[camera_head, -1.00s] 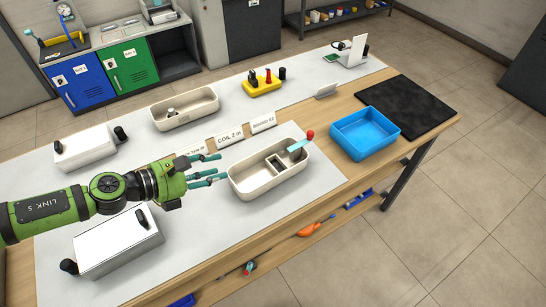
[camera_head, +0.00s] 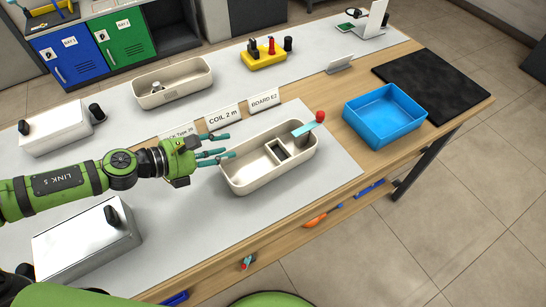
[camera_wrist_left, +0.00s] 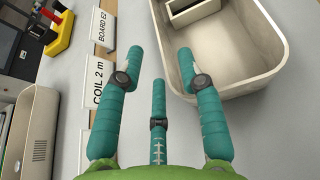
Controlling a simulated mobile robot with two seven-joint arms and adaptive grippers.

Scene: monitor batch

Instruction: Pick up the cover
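Two white box-shaped pieces with black knobs could be the cover; I cannot tell which is meant. One white box (camera_head: 87,240) is at the near left of the table, the other white box (camera_head: 56,128) at the far left. My left gripper (camera_head: 226,147) has its teal fingers spread and empty, beside the left end of an open cream housing (camera_head: 243,186). In the left wrist view, the fingers (camera_wrist_left: 150,75) are apart with nothing between them, and one overlaps the rim of the cream housing (camera_wrist_left: 262,82). My right gripper is not in view.
A second cream housing (camera_head: 190,74), label cards (camera_head: 222,115), a yellow holder (camera_head: 264,62), a blue tray (camera_head: 384,115) and a black mat (camera_head: 433,85) are on the table.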

